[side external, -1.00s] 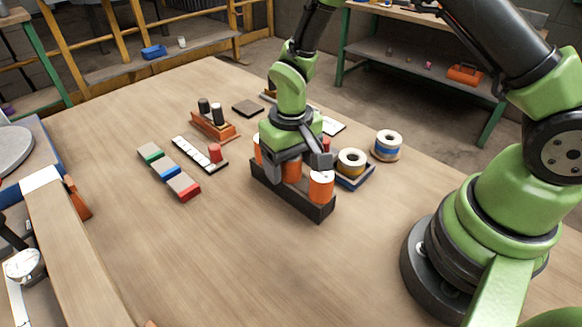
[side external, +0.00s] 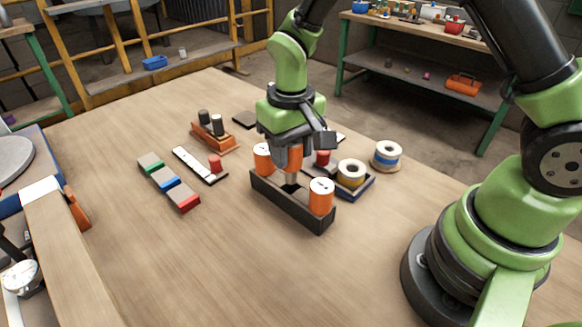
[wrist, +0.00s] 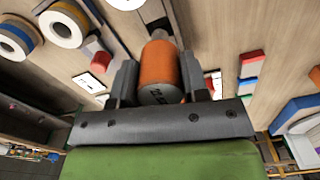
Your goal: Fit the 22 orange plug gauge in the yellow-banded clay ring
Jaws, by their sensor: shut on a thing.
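My gripper (side external: 298,150) is shut on the middle orange plug gauge (side external: 295,158), holding it upright just above the black rack (side external: 300,206). Its grey lower end shows below the jaws, over an open hole in the rack. In the wrist view the orange gauge (wrist: 158,65) is between the two fingers, with a dark marking on its end that looks like 22. The yellow-banded clay ring (side external: 351,174) sits in a blue-edged dark tray, right of the rack. In the wrist view the ring (wrist: 66,28) is at upper left, its bore open.
Two other orange gauges (side external: 321,196) (side external: 262,158) stand in the rack's ends. A red-topped piece (side external: 322,158) stands by the tray. A blue-banded ring (side external: 387,155) is farther right. Coloured blocks (side external: 169,182) lie left. The front table is clear.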

